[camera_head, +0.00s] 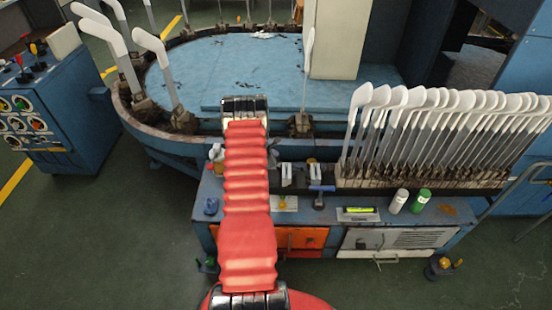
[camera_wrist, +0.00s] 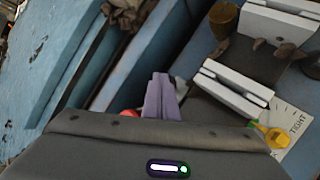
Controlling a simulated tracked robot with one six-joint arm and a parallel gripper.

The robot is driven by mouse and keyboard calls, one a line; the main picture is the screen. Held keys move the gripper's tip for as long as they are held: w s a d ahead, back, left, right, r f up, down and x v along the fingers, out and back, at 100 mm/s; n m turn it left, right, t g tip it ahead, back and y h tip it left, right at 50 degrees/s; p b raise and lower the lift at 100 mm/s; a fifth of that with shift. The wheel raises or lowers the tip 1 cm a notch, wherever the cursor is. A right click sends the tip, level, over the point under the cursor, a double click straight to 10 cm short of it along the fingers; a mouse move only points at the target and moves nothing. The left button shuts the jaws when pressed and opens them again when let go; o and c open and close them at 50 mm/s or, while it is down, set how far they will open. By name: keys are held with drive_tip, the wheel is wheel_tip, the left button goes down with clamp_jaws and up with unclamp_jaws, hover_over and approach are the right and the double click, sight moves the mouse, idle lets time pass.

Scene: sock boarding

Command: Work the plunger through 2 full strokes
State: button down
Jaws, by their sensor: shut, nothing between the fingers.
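In the wrist view my gripper (camera_wrist: 161,82) is shut and empty, its two pale purple fingers pressed together. A small piece of a red rounded part (camera_wrist: 128,113) shows just left of the fingers. The wrist housing hides most of it, so I cannot tell whether it is the plunger or whether the fingers touch it. No other part is clearly a plunger in either view. In the head view my red arm covers the middle of the bench and hides my gripper.
White slotted blocks (camera_wrist: 232,85) and a yellow knob (camera_wrist: 277,137) on a "TIGHT" plate lie right of my fingers. The blue bench (camera_head: 463,211) holds bottles, a hammer (camera_head: 320,195) and a row of white sock forms (camera_head: 430,98). A round blue machine (camera_head: 190,75) stands behind.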

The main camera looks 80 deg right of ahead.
drive_tip(key=shift+r, duration=0.55)
drive_tip(key=shift+r, duration=0.15)
drive_tip(key=shift+r, duration=2.4)
